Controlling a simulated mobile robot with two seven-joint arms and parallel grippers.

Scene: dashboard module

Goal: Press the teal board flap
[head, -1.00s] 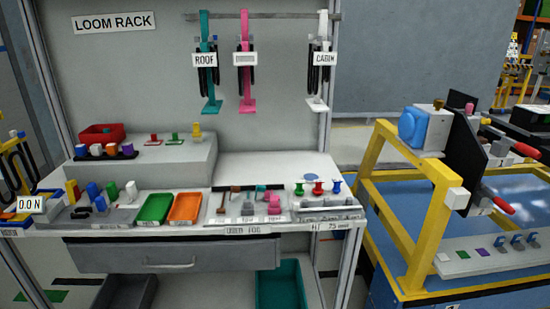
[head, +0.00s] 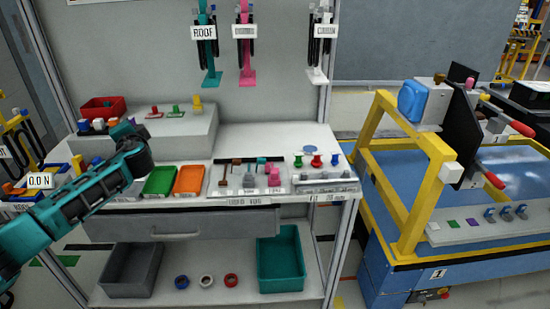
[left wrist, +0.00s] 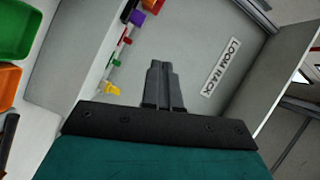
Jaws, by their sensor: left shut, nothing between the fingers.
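I cannot pick out a teal board flap for certain. A teal hanger (head: 212,78) labelled ROOF hangs on the rack's back panel in the head view. A small teal piece (head: 261,163) lies in a compartment of the worktop tray. My left arm comes in from the left in the head view, ending over the left part of the worktop; its fingers are hard to make out there. In the left wrist view my left gripper (left wrist: 163,85) is shut and empty, pointing towards the back panel, apart from the coloured pieces on the raised block. My right gripper is not in view.
A green tray (head: 158,181) and an orange tray (head: 188,180) sit on the worktop. Behind them a grey raised block (head: 170,137) carries a red bin (head: 101,107). A yellow frame (head: 425,190) with a black plate (head: 462,130) stands to the right.

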